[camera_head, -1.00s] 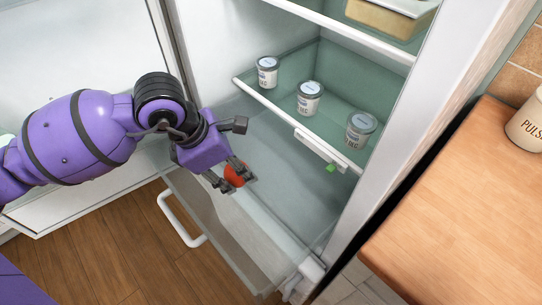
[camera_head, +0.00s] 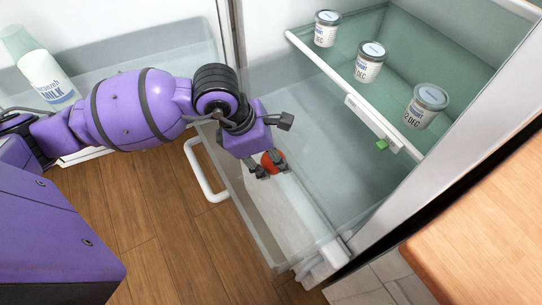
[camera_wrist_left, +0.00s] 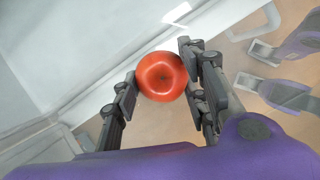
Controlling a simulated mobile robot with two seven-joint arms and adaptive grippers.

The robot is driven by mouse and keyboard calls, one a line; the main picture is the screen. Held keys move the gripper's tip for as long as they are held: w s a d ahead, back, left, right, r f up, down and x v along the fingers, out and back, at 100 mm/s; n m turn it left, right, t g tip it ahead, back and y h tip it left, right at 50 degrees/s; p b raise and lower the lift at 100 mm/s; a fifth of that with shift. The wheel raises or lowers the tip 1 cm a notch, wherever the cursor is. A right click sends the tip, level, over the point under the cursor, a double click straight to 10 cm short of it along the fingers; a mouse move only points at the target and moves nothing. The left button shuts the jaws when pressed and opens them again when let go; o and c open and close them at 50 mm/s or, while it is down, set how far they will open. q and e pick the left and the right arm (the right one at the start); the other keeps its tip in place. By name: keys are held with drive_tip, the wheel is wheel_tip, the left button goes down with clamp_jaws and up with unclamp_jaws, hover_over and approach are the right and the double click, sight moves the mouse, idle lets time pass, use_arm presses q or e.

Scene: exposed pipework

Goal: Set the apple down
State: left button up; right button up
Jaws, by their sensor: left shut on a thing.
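The red apple (camera_head: 271,162) is held between the fingers of my left gripper (camera_head: 268,166). In the head view it is over the open, clear drawer (camera_head: 262,236) at the bottom of the fridge, and the fingers partly cover it. In the left wrist view the apple (camera_wrist_left: 161,76) sits between the two fingers of the left gripper (camera_wrist_left: 160,88), with its stem hollow facing the camera. How high the apple is above the drawer floor is hard to tell. My right gripper is not in the head view.
Several white tubs stand on the fridge shelf, one being the middle tub (camera_head: 370,61). A milk bottle (camera_head: 48,80) stands in the door at the left. The drawer's white handle (camera_head: 205,170) juts out over the wooden floor (camera_head: 170,235). A wooden counter (camera_head: 490,235) is at right.

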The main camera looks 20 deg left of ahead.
use_arm(q)
drive_tip(key=shift+f, duration=0.15)
drive_tip(key=o, duration=1.2)
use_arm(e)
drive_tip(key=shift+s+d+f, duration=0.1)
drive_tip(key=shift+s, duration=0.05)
use_arm(q)
drive_tip(key=shift+o, duration=0.2)
drive_tip(key=shift+r, duration=0.2)
drive_tip(key=p+v, duration=0.7)
drive_tip(key=v, duration=0.5)
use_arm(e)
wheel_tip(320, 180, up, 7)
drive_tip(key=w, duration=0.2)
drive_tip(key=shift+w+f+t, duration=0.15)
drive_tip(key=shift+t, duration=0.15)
